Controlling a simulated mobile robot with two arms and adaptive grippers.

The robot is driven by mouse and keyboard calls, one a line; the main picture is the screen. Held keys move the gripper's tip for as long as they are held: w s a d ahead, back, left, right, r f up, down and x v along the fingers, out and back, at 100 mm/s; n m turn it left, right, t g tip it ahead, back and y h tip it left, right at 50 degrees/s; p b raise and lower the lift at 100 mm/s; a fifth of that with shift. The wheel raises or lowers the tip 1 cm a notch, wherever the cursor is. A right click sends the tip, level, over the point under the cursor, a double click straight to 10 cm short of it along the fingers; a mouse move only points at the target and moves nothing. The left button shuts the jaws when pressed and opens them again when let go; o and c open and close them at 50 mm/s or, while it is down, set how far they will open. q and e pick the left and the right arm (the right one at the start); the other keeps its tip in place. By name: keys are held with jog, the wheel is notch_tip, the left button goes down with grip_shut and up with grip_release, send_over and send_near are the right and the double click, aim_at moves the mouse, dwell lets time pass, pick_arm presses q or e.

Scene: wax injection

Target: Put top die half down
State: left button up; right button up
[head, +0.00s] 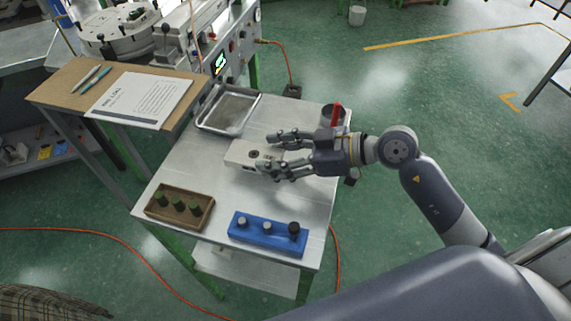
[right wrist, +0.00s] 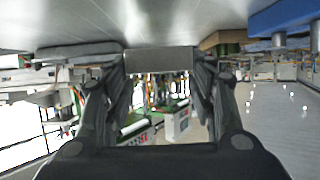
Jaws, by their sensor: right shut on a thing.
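The top die half, a pale grey metal block (head: 240,152), is over the middle of the light metal table (head: 185,158). My right gripper (head: 270,153) reaches in from the right and is shut on the block, with fingers on either side. In the right wrist view the block (right wrist: 160,60) shows between the fingers (right wrist: 160,85), close to the table surface, which appears at the top. I cannot tell whether the block touches the table. My left gripper is not in view.
A metal tray (head: 203,124) stands at the back left of the table. A wooden box with green pegs (head: 152,211) and a blue holder (head: 266,246) sit along the front. Bare table lies between the block and the front holders.

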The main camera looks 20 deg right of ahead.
jog(key=shift+s+d+f, duration=0.1)
jog(key=shift+s+d, duration=0.1)
jog(key=shift+d, duration=0.45)
jog(key=shift+s+d, duration=0.15)
jog(key=shift+d, duration=0.05)
notch_tip(320, 180, down, 3)
jog(key=shift+f, duration=0.2)
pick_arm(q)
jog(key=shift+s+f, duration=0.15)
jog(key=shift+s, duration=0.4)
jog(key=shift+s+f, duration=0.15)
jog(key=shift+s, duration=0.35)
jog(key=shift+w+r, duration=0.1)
pick_arm(e)
jog(key=shift+f, duration=0.1)
jog(key=o, duration=1.2)
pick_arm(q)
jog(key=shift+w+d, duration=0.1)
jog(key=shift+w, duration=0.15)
pick_arm(e)
jog(key=shift+o, duration=0.2)
